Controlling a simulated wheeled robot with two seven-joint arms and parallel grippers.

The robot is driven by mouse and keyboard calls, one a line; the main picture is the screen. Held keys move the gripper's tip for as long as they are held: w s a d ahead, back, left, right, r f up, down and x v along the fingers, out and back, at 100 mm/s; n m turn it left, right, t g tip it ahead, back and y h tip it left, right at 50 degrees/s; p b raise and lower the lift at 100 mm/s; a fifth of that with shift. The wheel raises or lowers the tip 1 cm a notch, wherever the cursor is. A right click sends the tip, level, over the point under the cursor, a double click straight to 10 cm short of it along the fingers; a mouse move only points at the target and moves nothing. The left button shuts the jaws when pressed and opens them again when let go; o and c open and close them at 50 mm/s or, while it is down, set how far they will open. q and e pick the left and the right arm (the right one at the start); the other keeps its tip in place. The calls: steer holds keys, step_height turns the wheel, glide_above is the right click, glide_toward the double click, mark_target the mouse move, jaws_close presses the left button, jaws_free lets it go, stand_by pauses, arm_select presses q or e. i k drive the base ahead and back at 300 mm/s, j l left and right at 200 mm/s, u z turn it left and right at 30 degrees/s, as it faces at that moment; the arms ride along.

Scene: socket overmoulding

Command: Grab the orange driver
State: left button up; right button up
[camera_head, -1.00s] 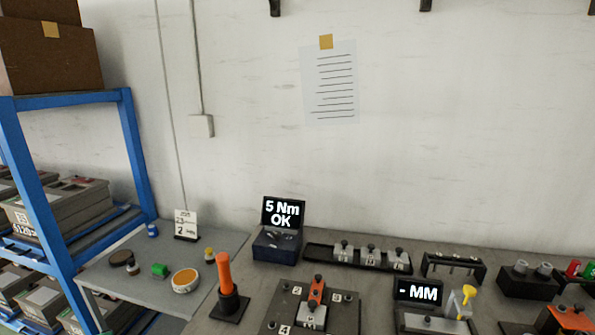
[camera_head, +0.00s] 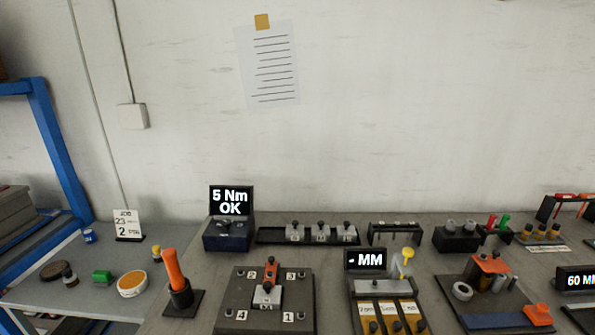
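The orange driver (camera_head: 173,269) stands handle-up, leaning slightly, in a dark round holder on a square black base (camera_head: 183,305). It is on the left part of the grey workbench, in front of the torque display (camera_head: 231,215) reading "5 Nm OK". Its lower end is hidden inside the holder. Neither of my grippers is in view.
Right of the driver is a dark fixture plate (camera_head: 242,305) with numbered corners and an orange-topped clamp.

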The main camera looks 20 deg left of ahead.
mark_target(177, 283)
steer(key=u, duration=1.6)
steer(key=j+z, duration=0.1)
steer(key=z, duration=0.4)
steer(key=i+j+z, duration=0.1)
steer(key=z, duration=0.35)
steer(key=j+z, duration=0.15)
steer(key=z, duration=0.35)
steer(key=j+z, duration=0.15)
steer(key=z, duration=0.3)
steer(key=k+j+z, duration=0.25)
steer(key=j, duration=0.25)
steer(key=k+j+z, duration=0.1)
steer(key=j+z, duration=0.15)
steer(key=j, duration=0.2)
steer(key=k+j+z, duration=0.3)
steer(key=j, duration=0.15)
steer(key=k+j+z, duration=0.25)
steer(key=k+j, duration=0.2)
steer(key=j, duration=0.15)
steer(key=k+j, duration=0.2)
steer(key=j, duration=0.15)
steer(key=i, duration=0.5)
